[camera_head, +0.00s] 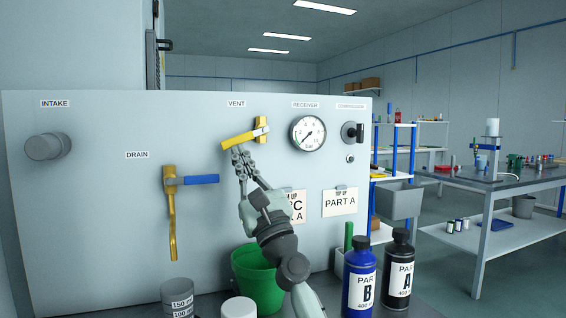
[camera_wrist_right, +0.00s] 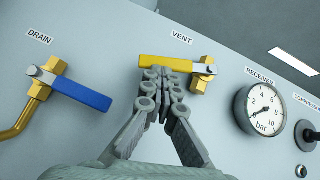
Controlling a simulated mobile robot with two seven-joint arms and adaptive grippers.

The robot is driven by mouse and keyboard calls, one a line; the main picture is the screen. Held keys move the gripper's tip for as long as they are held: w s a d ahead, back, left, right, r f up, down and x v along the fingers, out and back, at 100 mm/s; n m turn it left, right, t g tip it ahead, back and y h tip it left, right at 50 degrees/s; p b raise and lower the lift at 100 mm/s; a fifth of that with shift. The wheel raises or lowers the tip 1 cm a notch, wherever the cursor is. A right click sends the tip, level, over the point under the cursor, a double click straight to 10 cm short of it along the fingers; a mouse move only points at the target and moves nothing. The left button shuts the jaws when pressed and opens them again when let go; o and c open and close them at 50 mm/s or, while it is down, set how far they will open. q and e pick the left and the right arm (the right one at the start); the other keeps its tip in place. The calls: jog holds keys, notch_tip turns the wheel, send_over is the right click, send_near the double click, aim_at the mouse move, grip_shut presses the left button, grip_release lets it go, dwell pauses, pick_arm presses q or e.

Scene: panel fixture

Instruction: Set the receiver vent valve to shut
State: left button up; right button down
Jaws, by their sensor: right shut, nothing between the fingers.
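The vent valve under the VENT label has a yellow lever handle (camera_head: 237,139) and an upright brass body (camera_head: 261,123). The handle points left from its pivot and dips a little at its free end, so it lies nearly crosswise to the body. In the right wrist view the yellow handle (camera_wrist_right: 160,62) runs left from the brass body (camera_wrist_right: 204,84). My right gripper (camera_head: 239,151) is shut and empty. Its fingertips (camera_wrist_right: 164,73) are just below the handle, at or very near its lower edge; contact is unclear. My left gripper is out of view.
The drain valve's blue handle (camera_head: 201,180) is to the left and lower. The receiver gauge (camera_head: 308,134) and a dark knob (camera_head: 352,132) are to the right. A green bucket (camera_head: 258,280), blue bottle (camera_head: 359,280) and black bottle (camera_head: 398,275) stand below the panel.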

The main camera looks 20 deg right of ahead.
jog(key=shift+a+r+m+t+h, duration=0.2)
jog(key=shift+r+m+t+h, duration=0.05)
jog(key=shift+m+h, duration=0.95)
jog(key=shift+a+r+m+t+h, duration=0.2)
jog(key=shift+a+r+m+h, duration=0.1)
jog(key=shift+m+h, duration=0.9)
jog(key=shift+a+r+m+t+h, duration=0.15)
jog(key=shift+r+m+t+h, duration=0.1)
jog(key=shift+m+h, duration=0.9)
